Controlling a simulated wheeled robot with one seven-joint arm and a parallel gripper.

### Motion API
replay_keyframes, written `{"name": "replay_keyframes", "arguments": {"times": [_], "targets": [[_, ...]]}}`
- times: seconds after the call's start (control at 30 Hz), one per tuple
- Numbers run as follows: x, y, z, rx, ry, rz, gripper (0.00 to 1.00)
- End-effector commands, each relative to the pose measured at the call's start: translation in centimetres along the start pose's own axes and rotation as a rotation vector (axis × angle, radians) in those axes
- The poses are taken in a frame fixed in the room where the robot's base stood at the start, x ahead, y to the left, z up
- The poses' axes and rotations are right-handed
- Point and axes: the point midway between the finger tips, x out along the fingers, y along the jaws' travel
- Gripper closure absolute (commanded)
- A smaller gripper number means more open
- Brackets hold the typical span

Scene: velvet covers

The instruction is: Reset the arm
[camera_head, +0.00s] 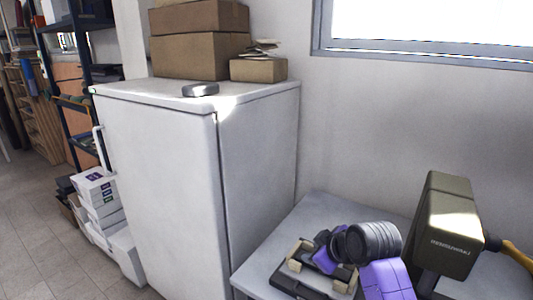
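My arm shows at the bottom right, with a black ribbed joint and purple links, low over a grey table (262,262). My gripper (318,272) is at its left end, with two tan-tipped fingers spread apart. It looks open, and I see nothing clearly held between the fingers. The fingers are close over the tabletop, but I cannot tell whether they touch it. Part of the arm is cut off by the bottom edge.
A white fridge (160,175) stands left of the table, carrying cardboard boxes (200,55) and a small grey round object (200,89). An olive box-shaped device (450,225) stands close right of my arm. A wall with a window (430,25) is behind. White boxes (98,200) sit on the floor.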

Motion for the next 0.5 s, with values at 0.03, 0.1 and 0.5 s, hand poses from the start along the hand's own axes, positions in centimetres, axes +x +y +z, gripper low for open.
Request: {"name": "replay_keyframes", "arguments": {"times": [0.03, 0.1, 0.5], "targets": [[-0.1, 0.3, -0.4, 0.037, 0.051, 0.042, 0.66], [-0.5, 0.6, -0.9, 0.091, 0.126, 0.100, 0.66], [-5.1, -3.5, 3.9, 0.411, 0.491, 0.338, 0.66]]}}
